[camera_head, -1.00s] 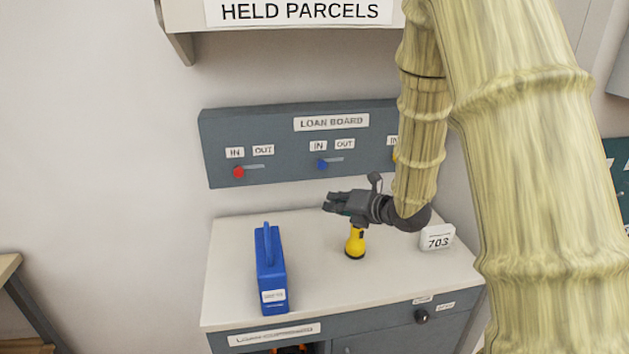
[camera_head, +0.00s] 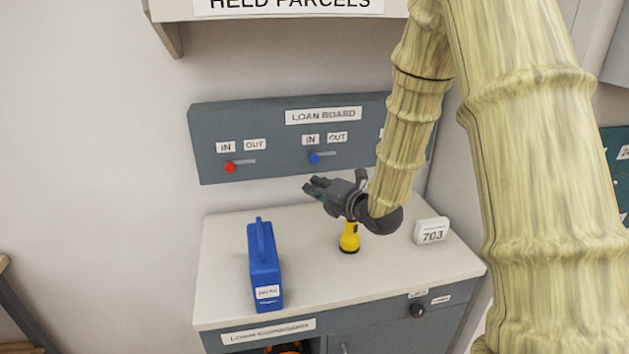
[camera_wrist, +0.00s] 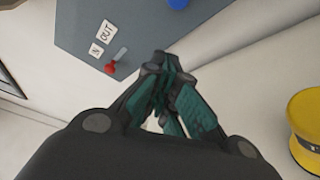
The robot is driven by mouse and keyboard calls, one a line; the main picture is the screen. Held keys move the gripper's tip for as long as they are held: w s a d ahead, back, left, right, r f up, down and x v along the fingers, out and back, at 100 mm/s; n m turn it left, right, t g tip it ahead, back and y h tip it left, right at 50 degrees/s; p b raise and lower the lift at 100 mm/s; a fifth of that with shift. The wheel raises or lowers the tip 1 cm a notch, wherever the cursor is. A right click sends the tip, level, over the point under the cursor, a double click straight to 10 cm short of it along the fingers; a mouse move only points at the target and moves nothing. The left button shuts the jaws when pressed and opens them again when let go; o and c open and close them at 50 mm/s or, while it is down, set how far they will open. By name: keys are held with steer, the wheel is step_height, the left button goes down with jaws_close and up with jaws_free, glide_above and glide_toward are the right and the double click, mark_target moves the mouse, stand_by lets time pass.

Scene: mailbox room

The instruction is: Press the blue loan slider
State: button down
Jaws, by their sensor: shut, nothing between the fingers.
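The blue loan slider (camera_head: 314,158) is a small blue knob at the left end of its slot on the grey loan board (camera_head: 270,174), under the IN label. In the wrist view the blue knob (camera_wrist: 178,3) shows only at the top edge. My gripper (camera_head: 310,187) is shut and empty. In the head view it appears just below the blue knob and above the cabinet top, not visibly touching the board. In the wrist view my gripper's fingertips (camera_wrist: 158,62) point towards the board's lower edge.
A red slider knob (camera_head: 230,167) sits left on the board. Below are a blue case (camera_head: 264,270), a yellow flashlight (camera_head: 349,238) under my gripper and a white 703 block (camera_head: 431,231), on the white cabinet top (camera_head: 330,285). A shelf (camera_head: 175,12) hangs above.

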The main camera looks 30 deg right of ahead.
mark_target(314, 157)
steer(key=w+d+p, duration=0.1)
steer(key=w+p, duration=0.4)
steer(key=w, duration=0.3)
steer(key=shift+d+r, duration=0.25)
stand_by(0.4)
